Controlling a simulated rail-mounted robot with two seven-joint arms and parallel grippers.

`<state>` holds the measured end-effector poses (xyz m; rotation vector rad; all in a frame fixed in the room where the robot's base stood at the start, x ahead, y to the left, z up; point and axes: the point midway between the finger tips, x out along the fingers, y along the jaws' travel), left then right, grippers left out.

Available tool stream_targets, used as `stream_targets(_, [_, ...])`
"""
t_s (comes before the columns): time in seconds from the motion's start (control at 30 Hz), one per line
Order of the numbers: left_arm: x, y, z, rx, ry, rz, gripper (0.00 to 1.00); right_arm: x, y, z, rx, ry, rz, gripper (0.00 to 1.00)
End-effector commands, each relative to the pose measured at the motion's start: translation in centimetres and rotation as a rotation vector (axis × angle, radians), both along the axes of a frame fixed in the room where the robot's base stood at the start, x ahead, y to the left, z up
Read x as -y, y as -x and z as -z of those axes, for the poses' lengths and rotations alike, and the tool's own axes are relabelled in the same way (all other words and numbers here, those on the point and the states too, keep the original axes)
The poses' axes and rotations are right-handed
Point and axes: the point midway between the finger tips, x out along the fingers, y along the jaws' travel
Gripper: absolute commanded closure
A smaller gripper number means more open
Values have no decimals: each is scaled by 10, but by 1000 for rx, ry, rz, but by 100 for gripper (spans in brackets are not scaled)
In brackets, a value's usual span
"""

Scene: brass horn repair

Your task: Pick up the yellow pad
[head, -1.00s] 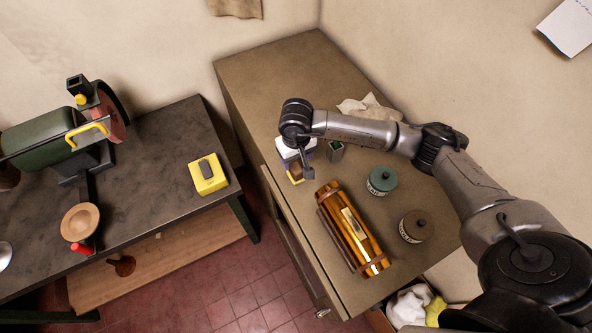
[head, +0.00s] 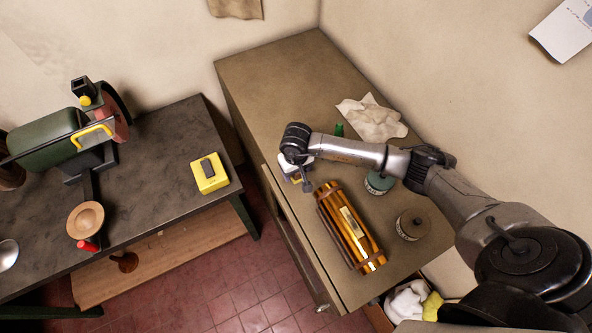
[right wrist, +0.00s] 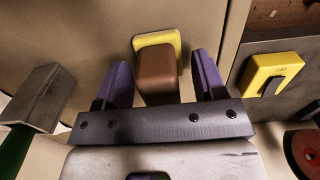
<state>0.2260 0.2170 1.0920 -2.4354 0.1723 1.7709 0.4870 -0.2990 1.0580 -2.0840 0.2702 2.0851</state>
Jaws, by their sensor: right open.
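The yellow pad (right wrist: 175,42) has a brown block-shaped grip (right wrist: 158,75) on it. It sits near the front edge of the cabinet top, and in the head view my arm and gripper hide most of it. My right gripper (right wrist: 161,66) is open, with one purple finger on each side of the brown grip. Gaps show between the fingers and the grip in the right wrist view. My left gripper is not in view.
A teal tin (head: 379,182), a brown tin (head: 411,226) and a crumpled cloth (head: 372,118) share the cabinet top (head: 270,75). A yellow switch box (head: 209,174) sits on the dark bench across a gap.

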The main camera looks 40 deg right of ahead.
Motion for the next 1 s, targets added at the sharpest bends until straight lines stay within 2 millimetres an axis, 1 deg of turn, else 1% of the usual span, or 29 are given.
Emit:
stream_targets(0.07, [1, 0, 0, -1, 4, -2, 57, 0, 0, 0, 0, 0, 0, 36])
stream_targets(0.1, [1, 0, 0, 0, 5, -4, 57, 0, 0, 0, 0, 0, 0, 38])
stream_targets(0.63, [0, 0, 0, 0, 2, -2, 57, 0, 0, -1, 0, -1, 0, 89])
stream_targets(0.87, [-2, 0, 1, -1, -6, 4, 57, 0, 0, -1, 1, -1, 0, 90])
stream_targets(1.0, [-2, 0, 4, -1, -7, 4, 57, 0, -2, -12, 6, 0, 0, 90])
